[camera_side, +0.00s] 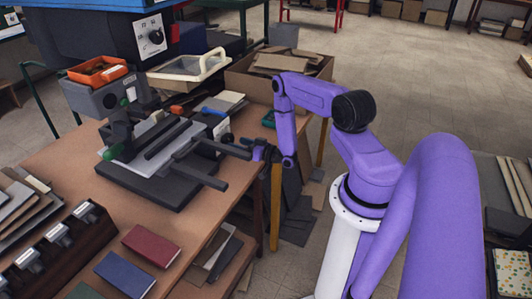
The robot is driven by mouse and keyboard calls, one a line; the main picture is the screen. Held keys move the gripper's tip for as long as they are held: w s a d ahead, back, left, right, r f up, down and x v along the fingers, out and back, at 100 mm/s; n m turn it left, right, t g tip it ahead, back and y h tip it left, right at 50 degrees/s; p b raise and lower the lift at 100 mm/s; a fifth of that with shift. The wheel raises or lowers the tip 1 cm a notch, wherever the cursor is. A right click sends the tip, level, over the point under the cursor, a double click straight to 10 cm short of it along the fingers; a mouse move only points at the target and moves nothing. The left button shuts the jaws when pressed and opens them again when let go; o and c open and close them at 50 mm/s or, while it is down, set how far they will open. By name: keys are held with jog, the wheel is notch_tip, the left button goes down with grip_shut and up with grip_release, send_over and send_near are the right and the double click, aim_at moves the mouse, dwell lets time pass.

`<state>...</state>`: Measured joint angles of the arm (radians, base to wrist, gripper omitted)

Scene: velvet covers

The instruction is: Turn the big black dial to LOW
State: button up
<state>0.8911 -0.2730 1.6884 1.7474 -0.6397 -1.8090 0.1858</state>
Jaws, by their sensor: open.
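The panel markings are too small to read, and I cannot tell which setting the dial points to. My gripper (256,149) is at the right edge of the table, beside the long dark handle of a press. It is open, well below and to the right of the dial, and not touching it. Its fingers are small and dark against the clutter, and I cannot see anything held.
A press with dark bars (165,160) stands on the wooden table (110,190) between my gripper and the dial. An orange tray (97,70), a white-framed box (190,66) and a cardboard box (270,72) are nearby. Red (151,245) and blue (125,273) books lie in front.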

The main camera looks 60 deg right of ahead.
jog(key=s, duration=1.4)
jog(key=n+g, duration=0.4)
send_near(231, 141)
jog(key=x, duration=0.9)
jog(key=shift+w+a+r, duration=0.1)
jog(key=shift+w+a, duration=0.05)
jog(key=shift+w, duration=0.05)
jog(key=c, duration=1.1)
